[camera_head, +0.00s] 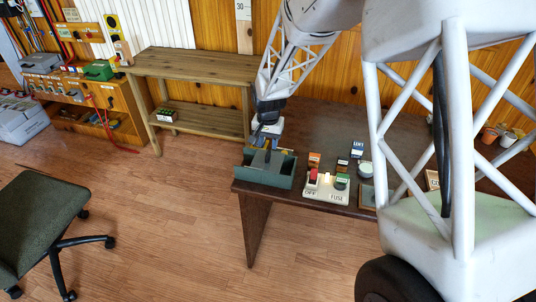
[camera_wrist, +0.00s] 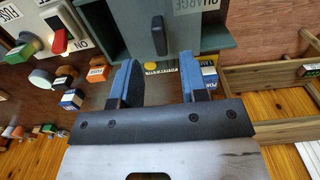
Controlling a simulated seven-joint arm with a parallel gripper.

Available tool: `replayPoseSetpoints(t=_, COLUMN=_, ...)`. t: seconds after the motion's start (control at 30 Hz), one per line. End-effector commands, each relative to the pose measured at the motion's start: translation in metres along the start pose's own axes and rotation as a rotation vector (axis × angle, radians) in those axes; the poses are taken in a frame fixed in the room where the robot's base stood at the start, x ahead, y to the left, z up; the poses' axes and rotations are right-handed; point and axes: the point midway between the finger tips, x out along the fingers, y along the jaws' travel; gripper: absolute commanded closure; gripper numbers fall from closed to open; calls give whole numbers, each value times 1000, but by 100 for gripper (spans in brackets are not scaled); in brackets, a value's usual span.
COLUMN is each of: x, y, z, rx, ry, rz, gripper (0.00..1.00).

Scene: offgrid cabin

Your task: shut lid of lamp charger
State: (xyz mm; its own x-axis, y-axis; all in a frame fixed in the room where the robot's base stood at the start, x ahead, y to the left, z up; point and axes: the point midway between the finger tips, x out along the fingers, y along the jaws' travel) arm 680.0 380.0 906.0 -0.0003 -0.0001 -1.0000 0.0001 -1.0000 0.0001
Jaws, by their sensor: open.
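The lamp charger (camera_head: 254,177) is a grey-green box on the near left end of the dark table, below my gripper (camera_head: 266,142). In the wrist view the charger (camera_wrist: 228,40) fills the top, with a lighter grey panel, a dark upright handle (camera_wrist: 159,35) and a partly cut-off label reading CHARGE (camera_wrist: 188,5). I cannot tell for certain which part is the lid or how far it stands open. My gripper (camera_wrist: 160,60) has its two blue fingers apart, with nothing seen between them. The handle appears beyond the gap; contact is not visible.
Right of the charger, a white panel (camera_head: 325,196) marked OFF and FUSE carries a red switch (camera_head: 313,175). Several small coloured blocks stand nearby. A wooden shelf (camera_head: 190,62) stands behind left, and an office chair (camera_head: 40,215) at the left. The floor between is clear.

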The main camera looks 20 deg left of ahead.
Motion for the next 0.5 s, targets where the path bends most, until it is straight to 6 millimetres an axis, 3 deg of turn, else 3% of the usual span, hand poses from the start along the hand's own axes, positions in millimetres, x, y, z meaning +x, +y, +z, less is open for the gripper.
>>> replayPoseSetpoints(t=0.5, x=53, y=0, z=0, rx=0, ry=-1, rz=0, gripper=60)
